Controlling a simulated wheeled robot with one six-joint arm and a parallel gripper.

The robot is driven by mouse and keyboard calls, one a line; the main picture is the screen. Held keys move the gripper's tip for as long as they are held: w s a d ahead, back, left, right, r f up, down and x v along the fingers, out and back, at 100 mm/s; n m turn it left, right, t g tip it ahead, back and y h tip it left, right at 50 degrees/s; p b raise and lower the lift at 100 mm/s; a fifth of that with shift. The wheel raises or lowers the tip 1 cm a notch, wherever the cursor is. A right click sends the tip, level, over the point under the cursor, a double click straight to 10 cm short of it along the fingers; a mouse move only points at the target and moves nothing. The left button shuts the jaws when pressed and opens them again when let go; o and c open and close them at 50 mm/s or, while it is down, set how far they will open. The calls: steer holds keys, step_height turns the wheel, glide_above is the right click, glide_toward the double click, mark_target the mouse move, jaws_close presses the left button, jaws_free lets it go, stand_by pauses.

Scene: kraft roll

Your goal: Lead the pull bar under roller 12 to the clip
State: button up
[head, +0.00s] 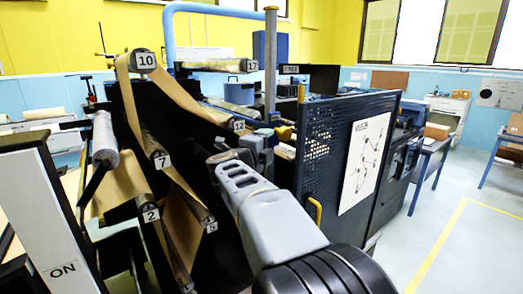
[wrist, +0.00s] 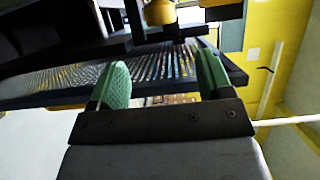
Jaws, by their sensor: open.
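My gripper (wrist: 163,66) is open in the wrist view, with two green finger pads apart and nothing seen held between them. In the head view my grey arm reaches over the machine, and its fingers cannot be made out. Brown kraft paper (head: 182,92) runs over roller 10 (head: 144,60) and down to a roller whose small tag (head: 239,125) I cannot read for sure. No tag reads clearly as 12. I cannot pick out the pull bar or the clip in either view.
A dark perforated panel (head: 322,150) with a white diagram sheet (head: 364,160) stands right of my arm; perforated mesh (wrist: 150,72) shows behind my fingers. A yellow knob (wrist: 160,12) is beyond them. Roller tags 7 (head: 161,160) and 2 (head: 150,215) are left.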

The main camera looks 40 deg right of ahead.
mark_target(282, 136)
steer(key=p+x, duration=0.1)
steer(key=x, duration=1.2)
steer(key=shift+a, duration=0.1)
steer(key=shift+c, duration=0.2)
steer(key=c, duration=1.1)
steer(key=f+b, duration=0.1)
steer(key=d+f+b, duration=0.1)
steer(key=f+b, duration=0.1)
steer(key=f, duration=0.1)
steer(key=shift+d+f, duration=0.1)
steer(key=shift+d, duration=0.25)
